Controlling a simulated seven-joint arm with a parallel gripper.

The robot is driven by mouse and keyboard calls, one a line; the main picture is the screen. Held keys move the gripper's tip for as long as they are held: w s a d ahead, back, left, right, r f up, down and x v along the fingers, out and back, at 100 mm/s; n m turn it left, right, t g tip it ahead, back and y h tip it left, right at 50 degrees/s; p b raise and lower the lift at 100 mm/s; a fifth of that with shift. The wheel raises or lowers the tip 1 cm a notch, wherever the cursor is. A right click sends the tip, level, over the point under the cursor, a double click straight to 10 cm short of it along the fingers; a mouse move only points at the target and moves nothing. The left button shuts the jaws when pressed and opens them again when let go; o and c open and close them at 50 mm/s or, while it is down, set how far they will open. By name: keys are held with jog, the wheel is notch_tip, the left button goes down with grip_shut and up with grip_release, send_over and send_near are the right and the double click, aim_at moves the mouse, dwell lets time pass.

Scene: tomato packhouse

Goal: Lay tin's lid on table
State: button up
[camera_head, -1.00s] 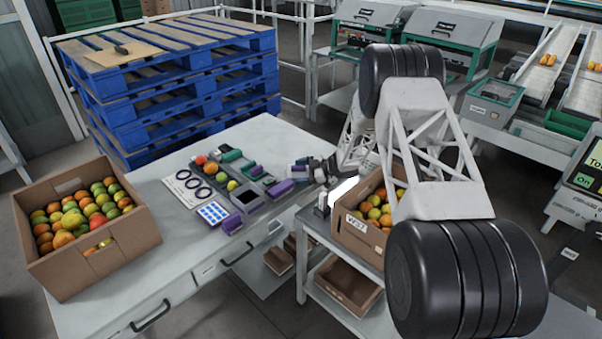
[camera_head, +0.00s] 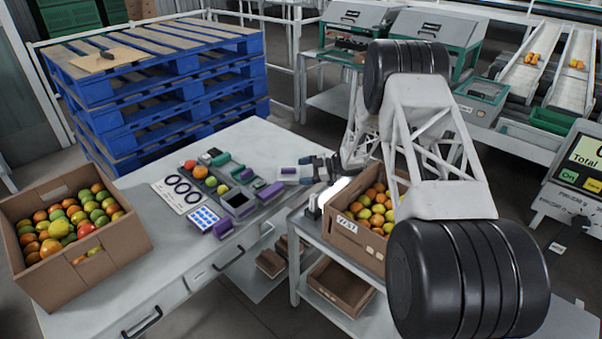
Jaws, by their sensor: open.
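A small pale, flat piece with a purple patch on top (camera_head: 289,172) lies near the right edge of the white table (camera_head: 150,270). It may be the tin or its lid; at this size I cannot tell which. My gripper (camera_head: 311,170) is open just to its right, low over the table edge, with its fingers pointing left. Whether the fingers touch the piece is unclear. No separate tin and lid can be made out for certain.
Left of the piece are a purple block (camera_head: 269,194), a tray of sample fruit (camera_head: 206,180), a ring card (camera_head: 182,193) and a blue-dotted card (camera_head: 203,219). A fruit carton (camera_head: 110,245) stands at left, another carton (camera_head: 345,238) beneath my arm. The front table top is clear.

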dwell(0.7)
jog(key=d+r+m+t+h, duration=0.2)
jog(key=r+m+t+h, duration=0.15)
jog(key=r, duration=0.75)
jog(key=d+r+m+t+h, duration=0.3)
jog(key=r+t, duration=0.2)
jog(key=r, duration=0.5)
jog(key=s+d+r+m+t+h, duration=0.1)
jog(key=s+d+r+m+h, duration=0.2)
jog(key=s+r, duration=0.4)
jog(key=s+d+r+m+t+h, duration=0.1)
jog(key=s+d+r+m+h, duration=0.25)
jog(key=s+r, duration=0.3)
jog(key=s+d+r+m+g+h, duration=0.2)
jog(key=s+m, duration=0.1)
jog(key=s, duration=0.9)
jog(key=s+d+r+m+g+h, duration=0.1)
jog(key=s+d+m+g+h, duration=0.1)
jog(key=s, duration=0.9)
jog(key=s+a+f+m+g, duration=0.1)
jog(key=s, duration=0.8)
jog(key=s+a+f+m+g+y, duration=0.1)
jog(key=s+g, duration=0.1)
jog(key=s, duration=0.6)
jog(key=s+a+f+m+g+y, duration=0.1)
jog(key=s+g, duration=0.1)
jog(key=s, duration=0.7)
jog(key=shift+s+a+f, duration=0.3)
jog(key=shift+s, duration=0.05)
